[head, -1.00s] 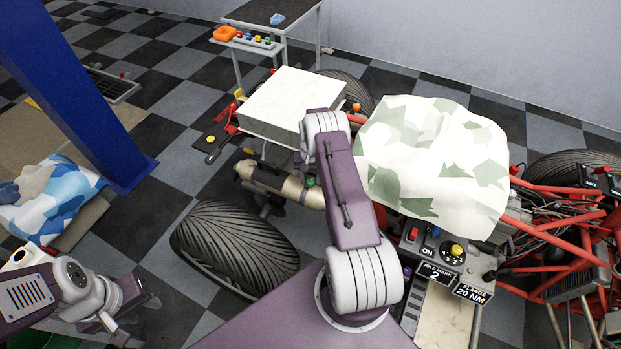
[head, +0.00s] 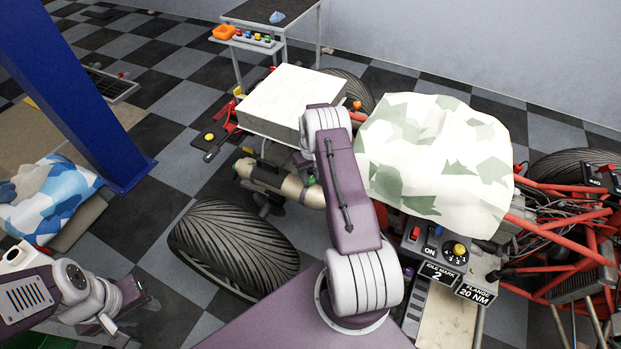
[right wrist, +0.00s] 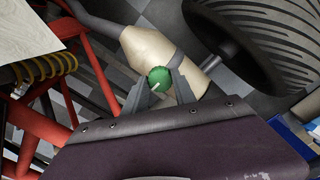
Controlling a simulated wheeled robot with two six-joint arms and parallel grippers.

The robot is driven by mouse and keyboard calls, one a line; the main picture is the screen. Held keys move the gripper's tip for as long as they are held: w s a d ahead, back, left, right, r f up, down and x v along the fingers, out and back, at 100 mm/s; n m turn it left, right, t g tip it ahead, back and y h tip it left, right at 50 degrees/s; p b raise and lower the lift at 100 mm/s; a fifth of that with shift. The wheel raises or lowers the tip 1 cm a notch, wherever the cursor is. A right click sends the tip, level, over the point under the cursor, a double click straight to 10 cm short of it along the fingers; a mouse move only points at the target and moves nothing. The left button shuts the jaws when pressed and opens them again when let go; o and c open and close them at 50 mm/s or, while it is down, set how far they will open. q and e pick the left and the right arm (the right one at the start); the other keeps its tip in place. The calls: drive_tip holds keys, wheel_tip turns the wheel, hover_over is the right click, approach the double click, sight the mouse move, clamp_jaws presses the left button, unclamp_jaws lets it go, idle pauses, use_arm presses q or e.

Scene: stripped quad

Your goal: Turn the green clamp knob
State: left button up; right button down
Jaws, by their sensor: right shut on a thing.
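The green clamp knob (right wrist: 159,75) is a round ridged cap with a pale mark near its lower edge. It sits on a tan canister (right wrist: 150,50) with a grey band, beside the large tyre. My right gripper (right wrist: 160,84) has its two grey fingers on either side of the knob and is shut on it. In the head view a bit of the green knob (head: 311,180) shows beside the canister (head: 270,183), and my arm hides the right gripper. My left gripper (head: 138,318) is low at the left, away from the knob; its jaws are unclear.
A ridged tyre (head: 235,248) lies below the canister. A white box (head: 290,100) and a camouflage cloth (head: 435,160) cover parts of the red-framed vehicle. A control panel (head: 435,243) is at the right. A blue post (head: 80,100) stands at the left.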

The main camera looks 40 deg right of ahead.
sight(311, 178)
drive_tip(key=n+b, duration=0.1)
drive_tip(key=n, duration=0.5)
drive_tip(key=n+b, duration=0.1)
drive_tip(key=n, duration=0.5)
drive_tip(key=shift+n, duration=0.3)
idle(0.4)
drive_tip(key=c, duration=1)
unclamp_jaws()
wheel_tip(311, 178, up, 9)
drive_tip(key=shift+r+p, duration=0.1)
drive_tip(key=shift+p, duration=0.3)
